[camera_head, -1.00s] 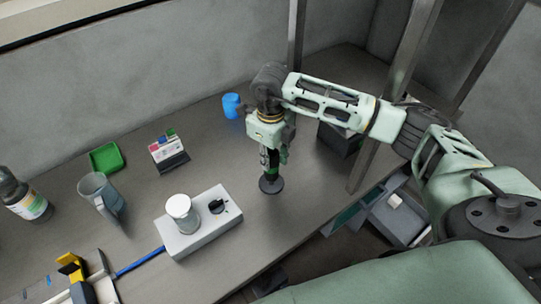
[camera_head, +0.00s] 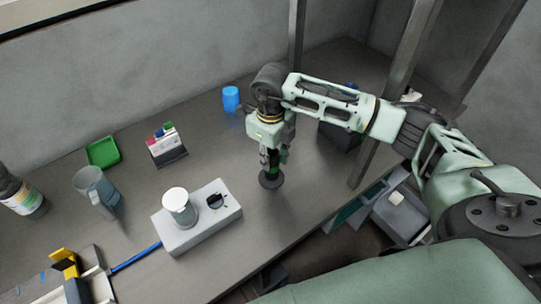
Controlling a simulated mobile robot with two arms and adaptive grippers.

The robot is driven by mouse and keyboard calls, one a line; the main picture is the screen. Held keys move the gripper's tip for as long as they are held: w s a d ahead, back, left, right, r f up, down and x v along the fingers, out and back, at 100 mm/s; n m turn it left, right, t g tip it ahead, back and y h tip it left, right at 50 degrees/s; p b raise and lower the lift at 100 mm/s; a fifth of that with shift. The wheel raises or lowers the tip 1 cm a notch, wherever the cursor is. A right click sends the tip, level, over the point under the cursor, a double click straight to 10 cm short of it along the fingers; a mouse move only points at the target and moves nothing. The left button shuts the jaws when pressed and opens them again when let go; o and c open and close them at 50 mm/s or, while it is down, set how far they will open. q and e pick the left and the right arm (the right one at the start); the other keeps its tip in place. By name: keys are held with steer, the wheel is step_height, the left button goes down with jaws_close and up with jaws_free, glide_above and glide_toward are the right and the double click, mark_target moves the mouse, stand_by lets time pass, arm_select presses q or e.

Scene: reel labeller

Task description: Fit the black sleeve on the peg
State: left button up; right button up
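A black sleeve with a wide round flange (camera_head: 271,180) appears to stand on the grey table. My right gripper (camera_head: 269,161) points down at it from above, its fingertips at its upper part. The fingers overlap the dark shape, so I cannot tell whether they are open or closed on it. A white box (camera_head: 187,237) stands to the left. A short dark peg-like part (camera_head: 215,201) is on its right half, and a white spool (camera_head: 178,206) is on its left half. My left gripper is not in view.
A grey mug (camera_head: 95,190), green tray (camera_head: 103,151), small card box (camera_head: 167,146) and blue cup (camera_head: 231,98) are on the table (camera_head: 225,146). A bottle (camera_head: 22,197) and a yellow-topped device (camera_head: 66,263) are at left. A metal post (camera_head: 386,97) rises behind my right arm.

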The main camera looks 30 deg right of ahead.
steer(key=o, duration=0.5)
steer(key=shift+r, duration=0.1)
steer(key=shift+d, duration=0.1)
